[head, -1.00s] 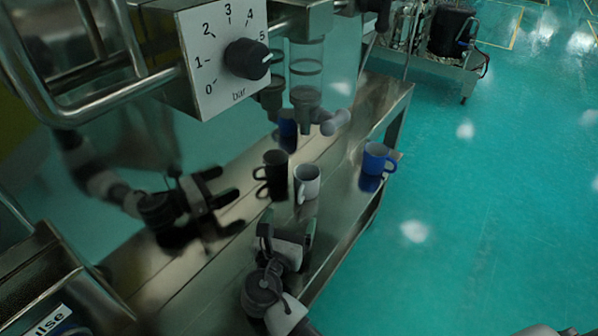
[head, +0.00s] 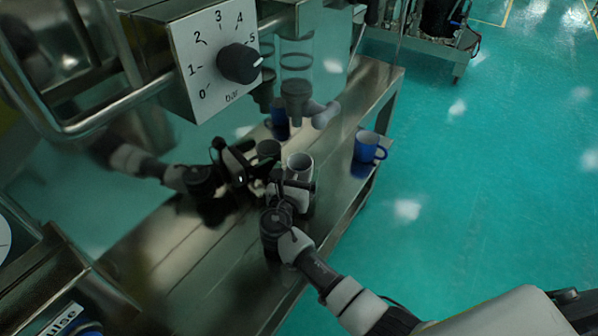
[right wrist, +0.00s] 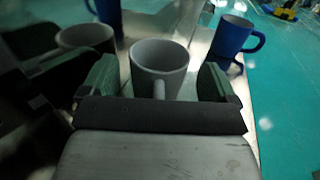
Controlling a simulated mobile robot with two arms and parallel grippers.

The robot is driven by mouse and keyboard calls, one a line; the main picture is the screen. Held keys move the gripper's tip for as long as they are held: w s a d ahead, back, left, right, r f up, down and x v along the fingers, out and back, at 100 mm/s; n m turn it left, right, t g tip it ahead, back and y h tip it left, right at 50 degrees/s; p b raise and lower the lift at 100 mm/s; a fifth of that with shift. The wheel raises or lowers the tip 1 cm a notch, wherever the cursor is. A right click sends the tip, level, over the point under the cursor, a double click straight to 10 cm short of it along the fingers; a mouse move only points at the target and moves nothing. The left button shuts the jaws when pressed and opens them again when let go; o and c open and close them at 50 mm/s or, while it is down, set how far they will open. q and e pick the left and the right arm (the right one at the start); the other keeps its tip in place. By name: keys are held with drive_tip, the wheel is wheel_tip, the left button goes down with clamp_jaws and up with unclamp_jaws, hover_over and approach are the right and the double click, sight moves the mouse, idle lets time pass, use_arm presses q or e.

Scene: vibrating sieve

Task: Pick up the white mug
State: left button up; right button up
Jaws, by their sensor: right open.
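The white mug (head: 300,163) stands upright on the metal bench, with its lower part hidden behind my right gripper (head: 294,181) in the head view. In the right wrist view the white mug (right wrist: 160,62) is centred between the two fingers of my right gripper (right wrist: 159,82), its handle pointing toward the palm. The fingers are open, one on each side of it, with a visible gap at the right. I cannot tell whether the left finger touches it. My left gripper is not in view; the dark gripper shape at left looks like a reflection.
A blue mug (head: 368,147) stands farther along the bench (head: 385,92) near its right edge; it also shows in the right wrist view (right wrist: 231,38). A shiny machine wall at left mirrors mugs and arm. A dial box (head: 215,60) and a pipe overhang the bench.

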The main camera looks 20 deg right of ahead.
drive_tip(key=c, duration=1)
